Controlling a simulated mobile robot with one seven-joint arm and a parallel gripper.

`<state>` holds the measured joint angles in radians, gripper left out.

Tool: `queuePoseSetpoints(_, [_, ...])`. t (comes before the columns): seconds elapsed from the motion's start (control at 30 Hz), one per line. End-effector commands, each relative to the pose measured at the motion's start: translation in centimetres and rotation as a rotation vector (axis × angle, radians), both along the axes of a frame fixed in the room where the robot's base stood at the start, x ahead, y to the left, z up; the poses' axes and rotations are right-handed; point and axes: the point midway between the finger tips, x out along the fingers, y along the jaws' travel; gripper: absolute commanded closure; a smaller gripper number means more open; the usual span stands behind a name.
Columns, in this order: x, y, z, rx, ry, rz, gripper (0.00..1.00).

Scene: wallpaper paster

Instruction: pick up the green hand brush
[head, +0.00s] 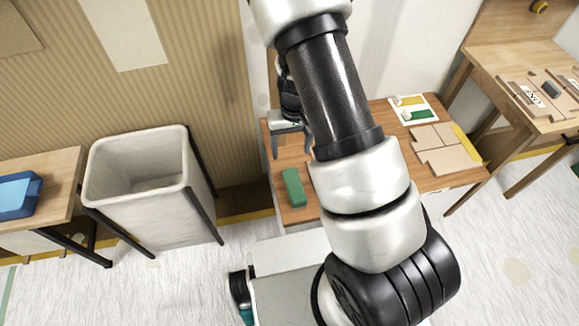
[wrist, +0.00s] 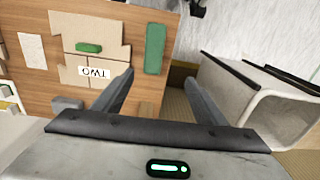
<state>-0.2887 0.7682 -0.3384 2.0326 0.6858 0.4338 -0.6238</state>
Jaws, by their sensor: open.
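Two green things lie on the wooden table (wrist: 175,20). A short green piece with rounded ends (wrist: 88,48) rests on brown cardboard beside a "TWO" card; it is hidden behind my arm in the head view. A longer green block (wrist: 155,48) lies near the table's edge, also seen in the head view (head: 293,188). I cannot tell for sure which is the hand brush; no bristles show. My gripper (wrist: 158,78) is open and empty, its fingers apart above the table. In the head view my gripper (head: 291,146) is partly behind my arm.
A pale bin (head: 150,185) stands left of the table. Brown cardboard pieces (head: 440,150) and a white card with yellow and green items (head: 413,109) lie at the table's right. A grey block (wrist: 67,104) sits near the "TWO" card (wrist: 93,72).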

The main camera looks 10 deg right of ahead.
Motion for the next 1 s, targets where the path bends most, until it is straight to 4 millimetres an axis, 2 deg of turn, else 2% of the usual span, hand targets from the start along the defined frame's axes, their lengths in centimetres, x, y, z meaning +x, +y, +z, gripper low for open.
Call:
queuePoseSetpoints(0.03, [-0.2, -0.4, -1.9, -0.017, 0.013, 0.005, 0.34])
queuePoseSetpoints(0.27, [-0.5, -1.1, -5.6, -0.040, 0.026, 0.009, 0.34])
queuePoseSetpoints(0.63, [-0.5, -1.1, -13.4, -0.039, 0.026, 0.009, 0.34])
queuePoseSetpoints(0.73, [-0.5, -1.1, -14.8, -0.039, 0.025, 0.009, 0.34])
queuePoseSetpoints(1.0, [-0.5, -1.0, -16.8, -0.038, 0.024, 0.009, 0.34])
